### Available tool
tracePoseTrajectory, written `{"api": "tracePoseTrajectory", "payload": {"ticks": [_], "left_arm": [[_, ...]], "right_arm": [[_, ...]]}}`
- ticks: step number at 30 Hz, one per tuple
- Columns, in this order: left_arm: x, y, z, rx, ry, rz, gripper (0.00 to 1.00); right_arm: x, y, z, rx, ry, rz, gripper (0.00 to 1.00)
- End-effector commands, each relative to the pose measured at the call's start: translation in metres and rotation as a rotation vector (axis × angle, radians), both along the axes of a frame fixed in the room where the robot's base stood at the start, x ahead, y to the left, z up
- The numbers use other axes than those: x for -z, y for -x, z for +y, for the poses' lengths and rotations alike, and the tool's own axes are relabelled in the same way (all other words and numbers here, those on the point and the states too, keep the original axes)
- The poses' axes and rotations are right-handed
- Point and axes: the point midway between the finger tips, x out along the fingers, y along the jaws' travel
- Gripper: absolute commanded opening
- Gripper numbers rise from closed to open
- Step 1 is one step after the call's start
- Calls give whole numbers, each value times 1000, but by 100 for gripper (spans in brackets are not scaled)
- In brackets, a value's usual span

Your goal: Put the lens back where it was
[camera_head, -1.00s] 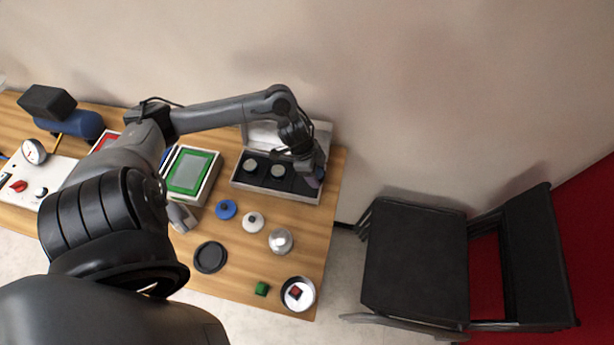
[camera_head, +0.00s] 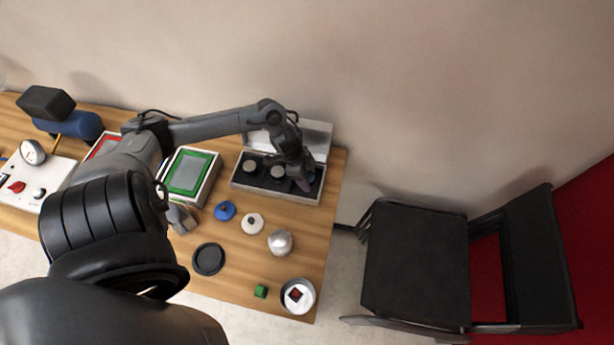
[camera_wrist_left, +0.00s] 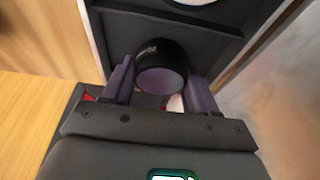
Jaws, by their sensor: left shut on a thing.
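My left gripper (camera_head: 305,183) is over the right-hand part of the open lens case (camera_head: 270,193). It is shut on a lens (camera_wrist_left: 160,68), a short black cylinder with a purplish glass face, which shows between the two fingers (camera_wrist_left: 160,88) in the left wrist view. The lens is at or just above the black insert (camera_wrist_left: 120,42); I cannot tell whether it touches. Two other round lenses, one at the left (camera_head: 250,166) and one in the middle (camera_head: 277,171), sit in the insert. My right gripper is not in view.
Left of the case is a green-framed tray (camera_head: 190,173). In front are a blue knobbed disc (camera_head: 225,210), a white one (camera_head: 252,223), a silver dome (camera_head: 280,242) and a black dish (camera_head: 208,259). The wall is close behind; a dark chair (camera_head: 415,262) stands right.

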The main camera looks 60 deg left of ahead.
Motion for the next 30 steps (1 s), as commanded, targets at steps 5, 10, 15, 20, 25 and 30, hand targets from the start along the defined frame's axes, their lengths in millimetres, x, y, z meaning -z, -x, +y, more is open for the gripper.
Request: {"api": "tracePoseTrajectory", "payload": {"ticks": [5, 10, 15, 20, 25, 30], "left_arm": [[2, 0, 0, 0, 1, -1, 17], [2, 0, 0, 0, 0, 0, 82], [2, 0, 0, 0, 0, 0, 83], [0, 0, 0, 1, 0, 0, 83], [-13, 2, 3, 2, -2, -2, 83], [-39, 10, 9, 3, -3, 1, 83]], "right_arm": [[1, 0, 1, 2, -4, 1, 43], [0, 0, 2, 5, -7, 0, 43], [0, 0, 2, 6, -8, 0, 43], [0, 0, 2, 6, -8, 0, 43], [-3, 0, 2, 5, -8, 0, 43], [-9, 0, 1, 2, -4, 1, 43]]}}
